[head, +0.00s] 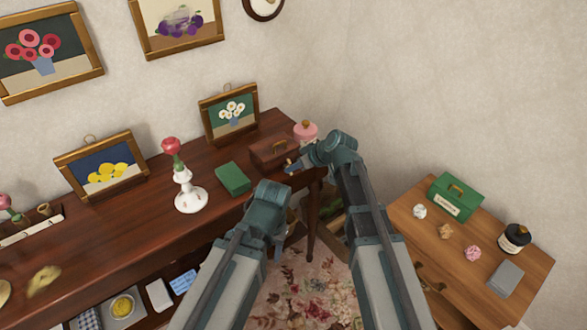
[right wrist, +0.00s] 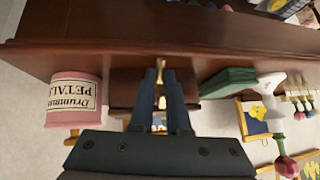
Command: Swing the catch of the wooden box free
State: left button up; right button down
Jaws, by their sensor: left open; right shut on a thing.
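The wooden box (head: 268,148) is a small reddish-brown box with a handle on its lid, near the right end of the dark shelf top. In the right wrist view the box (right wrist: 128,84) is upside down behind my fingers. My right gripper (head: 292,166) is at the box's front; in the wrist view my right gripper (right wrist: 161,76) is shut on the brass catch (right wrist: 160,63). The fingers cover part of the catch. My left gripper (head: 284,222) is open, lower and in front of the shelf, away from the box; its fingertips are mostly hidden.
A pink tin (head: 306,132) stands just right of the box, and a green book (head: 233,179) lies to its left. A separate wooden cabinet (head: 402,209) on the right holds a green case (head: 455,197) and small items.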

jog(key=c, duration=0.9)
grip_release()
jog(key=p+v, duration=1)
jog(key=v, duration=0.4)
jog(key=shift+a+f, duration=0.1)
